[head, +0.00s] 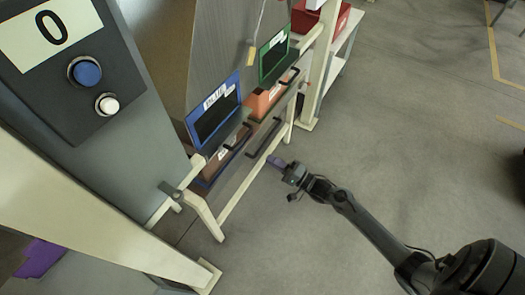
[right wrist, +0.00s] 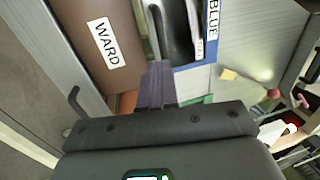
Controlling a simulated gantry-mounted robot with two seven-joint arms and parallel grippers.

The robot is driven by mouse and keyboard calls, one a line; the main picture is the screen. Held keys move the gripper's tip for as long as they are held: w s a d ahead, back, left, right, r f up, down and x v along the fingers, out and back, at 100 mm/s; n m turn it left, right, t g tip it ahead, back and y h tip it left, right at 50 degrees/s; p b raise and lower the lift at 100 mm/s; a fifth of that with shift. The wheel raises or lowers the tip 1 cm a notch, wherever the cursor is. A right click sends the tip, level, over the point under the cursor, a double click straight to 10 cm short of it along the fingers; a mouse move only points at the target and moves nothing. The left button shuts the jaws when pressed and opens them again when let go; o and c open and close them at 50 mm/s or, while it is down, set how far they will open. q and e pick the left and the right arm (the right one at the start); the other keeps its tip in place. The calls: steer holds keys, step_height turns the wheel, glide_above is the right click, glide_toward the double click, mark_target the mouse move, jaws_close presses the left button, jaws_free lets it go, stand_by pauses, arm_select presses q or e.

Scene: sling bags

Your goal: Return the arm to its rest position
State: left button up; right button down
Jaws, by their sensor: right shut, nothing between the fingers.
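My right arm comes in from the lower right of the head view. Its gripper (head: 274,161) has purple fingers and is shut and empty. It hangs over the floor just right of the cream frame of the rack. In the right wrist view the purple fingers (right wrist: 155,86) are together, with a brown panel labelled WARD (right wrist: 103,42) and a blue-edged holder labelled BLUE (right wrist: 211,30) beyond them. My left gripper is in neither view.
The rack holds a blue-framed sign (head: 213,111), a green-framed sign (head: 274,57) and dark handles (head: 264,138). A grey panel with a blue button (head: 86,72) and a white button stands at upper left. A red bin (head: 307,18) is at the back. Grey floor (head: 410,110) lies clear at right.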

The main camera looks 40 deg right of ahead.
steer(key=s+f+p, duration=0.1)
steer(key=s+f, duration=0.2)
steer(key=s, duration=0.3)
steer(key=s+a+r+n+g+h+p, duration=0.1)
steer(key=s+a+r+n+g+h, duration=0.15)
steer(key=a, duration=0.45)
steer(key=s+a+r+n+g+h+p, duration=0.1)
steer(key=a+r+n+g, duration=0.2)
steer(key=a, duration=0.4)
steer(key=s+d+r+n+g+h, duration=0.1)
steer(key=s+d+n+g+h, duration=0.15)
steer(key=s+n+g, duration=1)
step_height(320, 180, up, 38)
steer(key=s+a+m+t+p, duration=0.1)
steer(key=m+t+p, duration=0.1)
steer(key=p, duration=3.5)
steer(key=shift+r+t+h+p, duration=0.15)
steer(key=shift+t+h+p, duration=0.15)
steer(key=shift+h+p, duration=0.1)
